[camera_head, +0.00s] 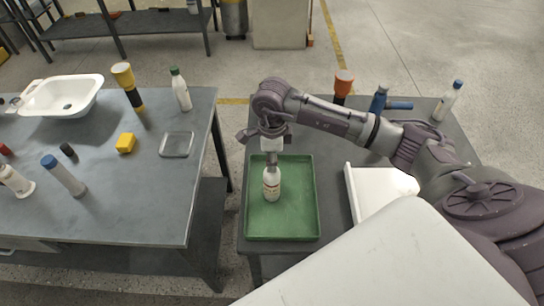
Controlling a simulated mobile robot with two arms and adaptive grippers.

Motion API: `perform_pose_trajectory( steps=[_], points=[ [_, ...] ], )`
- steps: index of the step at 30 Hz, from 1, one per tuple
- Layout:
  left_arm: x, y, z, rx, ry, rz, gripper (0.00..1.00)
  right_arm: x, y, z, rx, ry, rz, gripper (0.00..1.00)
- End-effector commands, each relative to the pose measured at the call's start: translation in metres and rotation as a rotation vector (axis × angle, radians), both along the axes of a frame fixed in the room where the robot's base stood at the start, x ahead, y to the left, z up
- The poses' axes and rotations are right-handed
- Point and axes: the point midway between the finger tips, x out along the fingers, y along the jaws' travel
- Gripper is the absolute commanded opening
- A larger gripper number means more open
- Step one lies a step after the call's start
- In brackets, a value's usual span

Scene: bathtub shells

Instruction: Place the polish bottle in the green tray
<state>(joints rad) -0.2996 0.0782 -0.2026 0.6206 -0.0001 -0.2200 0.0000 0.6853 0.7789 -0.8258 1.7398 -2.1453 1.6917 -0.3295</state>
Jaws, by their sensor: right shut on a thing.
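The green tray (300,225) lies on the right-hand table. A white bottle with a printed label (271,188), which I take for the polish bottle, is upright over the tray's middle. My right gripper (271,162) points down from above and is shut on the bottle's top, which its fingers partly hide. I cannot tell whether the bottle's base touches the tray floor. My left gripper is not in view.
A white tray (352,205) lies right of the green tray, partly behind my arm.

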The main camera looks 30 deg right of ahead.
Motion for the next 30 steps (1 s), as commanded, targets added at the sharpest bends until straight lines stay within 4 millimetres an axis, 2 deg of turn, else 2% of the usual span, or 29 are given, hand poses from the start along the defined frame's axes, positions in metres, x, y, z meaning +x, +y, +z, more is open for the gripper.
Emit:
perform_pose_trajectory(
  steps=[7,8,12,24,26,30],
  points=[
    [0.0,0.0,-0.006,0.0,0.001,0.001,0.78,0.0,0.0,-0.004,-0.001,-0.001,0.0,0.0],
    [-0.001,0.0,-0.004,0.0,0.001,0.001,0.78,0.0,0.0,-0.003,-0.001,-0.001,0.0,0.33],
    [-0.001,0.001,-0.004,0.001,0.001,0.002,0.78,0.0,0.0,-0.002,0.0,0.0,0.0,0.55],
    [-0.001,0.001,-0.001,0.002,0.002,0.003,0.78,0.001,0.0,0.004,0.0,-0.002,0.0,0.55],
    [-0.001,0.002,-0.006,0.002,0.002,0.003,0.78,0.001,0.0,0.011,0.0,-0.004,0.0,0.55],
    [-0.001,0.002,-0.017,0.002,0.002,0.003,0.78,0.002,0.0,0.038,0.0,-0.008,0.001,0.55]
  ],
)
